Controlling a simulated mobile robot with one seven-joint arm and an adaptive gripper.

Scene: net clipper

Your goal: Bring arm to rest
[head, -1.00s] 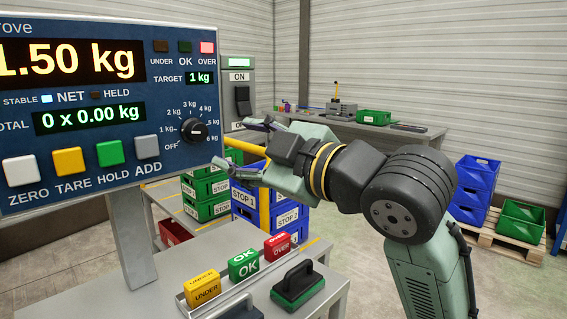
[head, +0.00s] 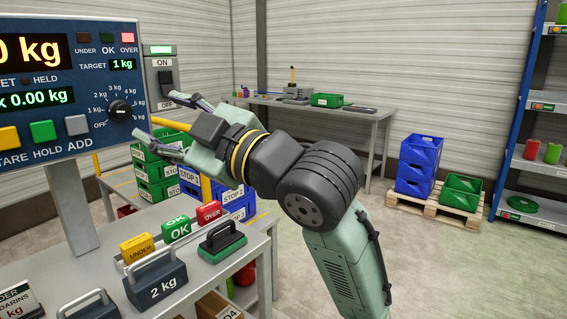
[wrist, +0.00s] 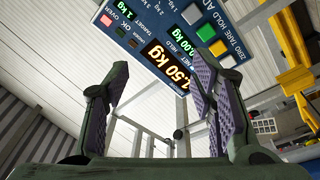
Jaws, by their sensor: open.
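My gripper (head: 170,120) is open and empty. In the head view it is held up just right of the scale's display panel (head: 60,88), its fingers pointing left towards the panel's dial (head: 120,110). I cannot tell whether a finger is near enough to touch the panel. In the wrist view the two fingers (wrist: 160,105) stand wide apart with nothing between them. The display panel (wrist: 172,50) lies beyond them and reads 1.50 kg. My arm is raised and bent in the middle of the head view.
The grey bench below holds UNDER, OK and OVER blocks (head: 177,229), a green-based handled block (head: 222,241) and a 2 kg weight (head: 158,287). Stacked crates (head: 155,175) stand behind the gripper. A pallet (head: 430,207) with crates and a shelf (head: 520,150) are at right. Floor between is clear.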

